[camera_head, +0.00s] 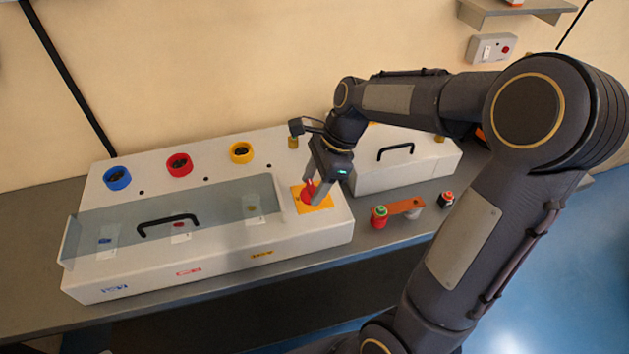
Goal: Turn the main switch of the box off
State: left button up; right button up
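The box (215,255) is a long light-grey case on the bench, with a clear cover with a black handle on its front part. Its main switch is a red knob (308,192) on a yellow square plate (325,203) at the box's right end. My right gripper (313,195) points down over this knob, with one finger on each side of it. The fingers partly hide the knob. I cannot tell whether they press on it or stand slightly apart. My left gripper does not show.
Blue, red and yellow round sockets (179,164) line the box's back. A second grey box (400,165) with a black handle stands to the right. A copper-coloured bar (405,206) with a red-green part (379,216) and a small dark part (447,199) lie in front of it.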

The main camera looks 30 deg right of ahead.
jog(key=c, duration=0.5)
jog(key=n+p, duration=0.1)
jog(key=n, duration=0.1)
jog(key=n+g+p, duration=0.1)
jog(key=p, duration=0.1)
jog(key=shift+w+r+n+g, duration=0.15)
jog(key=shift+n+g, duration=0.15)
jog(key=shift+n, duration=0.1)
jog(key=n+p, duration=0.1)
jog(key=n, duration=0.1)
jog(key=n+g+p, duration=0.1)
jog(key=n, duration=0.1)
jog(key=shift+w+n+g, duration=0.15)
jog(key=shift+n+g, duration=0.15)
jog(key=n+p, duration=0.1)
jog(key=n, duration=0.1)
jog(key=n+g+h, duration=0.1)
jog(key=n, duration=0.1)
jog(key=shift+a+n+h+p, duration=0.1)
jog(key=shift+n+h+p, duration=0.2)
jog(key=shift+p, duration=0.1)
jog(key=n+h, duration=0.1)
jog(key=n, duration=0.1)
jog(key=n+g, duration=0.1)
jog(key=n, duration=0.1)
jog(key=shift+w+a+n+h+p, duration=0.1)
jog(key=shift+w+n+h+p, duration=0.05)
jog(key=shift+n+h+p, duration=0.25)
